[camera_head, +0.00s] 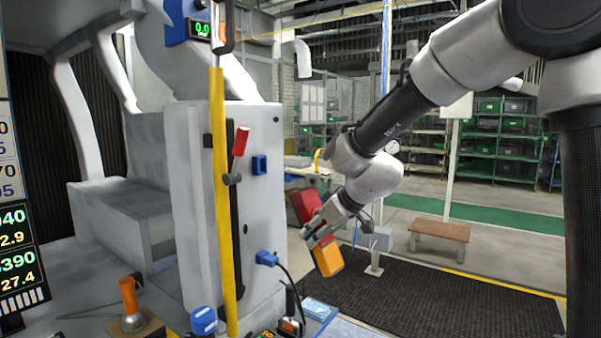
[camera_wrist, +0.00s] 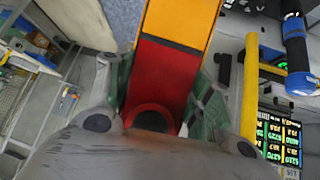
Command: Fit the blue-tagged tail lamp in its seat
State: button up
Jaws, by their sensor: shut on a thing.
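My gripper (camera_head: 320,232) is shut on a tail lamp, with its fingers on both sides of the lamp's middle. The lamp has a red part (camera_head: 306,203) and an orange end (camera_head: 328,261). In the wrist view the red part (camera_wrist: 162,78) lies between the fingers, and the orange end points away past them. No blue tag can be made out on the lamp. The grey car body's rear panel (camera_head: 262,205) stands left of my gripper, with a gap between. It bears a small blue square bracket (camera_head: 259,165) and a blue plug with a black cable (camera_head: 267,258). I cannot tell which spot is the seat.
A yellow upright post (camera_head: 219,180) and a red-handled lever (camera_head: 240,141) stand before the panel. An orange-topped tool (camera_head: 130,300) and a blue-capped item (camera_head: 204,321) are low in front. A black mat (camera_head: 430,300) and open floor lie right.

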jog(key=s+a+r+t+y, duration=0.1)
jog(key=a+r+y, duration=0.1)
jog(key=r, duration=0.6)
jog(key=s+a+r+n+t+y, duration=0.1)
jog(key=a+r+y, duration=0.1)
jog(key=r, duration=0.6)
jog(key=shift+s+a+y, duration=0.2)
jog(key=shift+a+y, duration=0.2)
jog(key=shift+y, duration=0.3)
send_near(260, 172)
jog(key=shift+w+a+f, duration=0.65)
jog(key=shift+a+f, duration=0.25)
jog(key=shift+f, duration=0.05)
jog(key=shift+w+a, duration=0.85)
jog(key=shift+a, duration=0.25)
jog(key=o, duration=1.5)
jog(key=v, duration=1.2)
